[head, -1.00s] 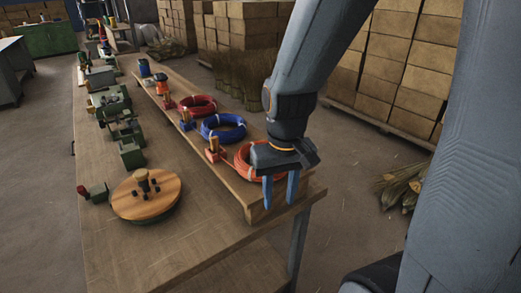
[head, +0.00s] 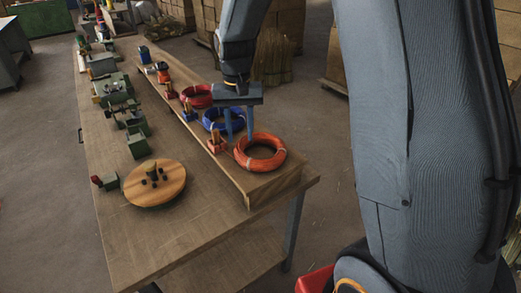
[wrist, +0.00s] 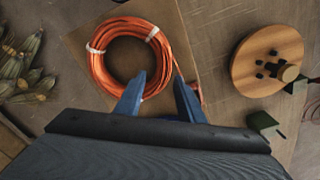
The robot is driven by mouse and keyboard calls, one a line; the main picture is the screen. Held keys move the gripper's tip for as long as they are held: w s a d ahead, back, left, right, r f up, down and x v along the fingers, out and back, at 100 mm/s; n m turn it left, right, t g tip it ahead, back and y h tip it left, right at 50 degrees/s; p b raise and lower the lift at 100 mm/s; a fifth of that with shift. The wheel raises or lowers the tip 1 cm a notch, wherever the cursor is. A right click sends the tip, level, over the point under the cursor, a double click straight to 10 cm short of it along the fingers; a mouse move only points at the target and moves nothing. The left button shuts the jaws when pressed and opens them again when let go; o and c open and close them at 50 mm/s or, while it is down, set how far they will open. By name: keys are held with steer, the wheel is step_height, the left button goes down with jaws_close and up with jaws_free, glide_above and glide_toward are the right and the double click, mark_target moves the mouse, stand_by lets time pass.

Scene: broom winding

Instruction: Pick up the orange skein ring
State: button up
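The orange skein ring (head: 260,153) lies flat at the near end of the raised wooden shelf on the bench, with pale ties around its coil. It also shows in the wrist view (wrist: 103,66). My gripper (head: 239,137) is open and empty, with its blue fingers pointing down. In the head view it appears just behind and left of the ring, near the blue ring. In the wrist view its fingertips (wrist: 160,78) are apart, by the ring's lower right edge. I cannot tell its exact height above the ring.
A blue ring (head: 224,119) and a red ring (head: 196,95) lie farther along the shelf. Small orange-red stands with wooden pegs (head: 215,140) line its left edge. A round wooden disc (head: 155,183) and green machine parts (head: 140,146) stand on the bench. The bench's front is clear.

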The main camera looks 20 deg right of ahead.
mark_target(240, 146)
steer(key=shift+a+f+p, duration=0.2)
steer(key=shift+f+p, duration=0.75)
steer(key=shift+f, duration=1.55)
jaws_close()
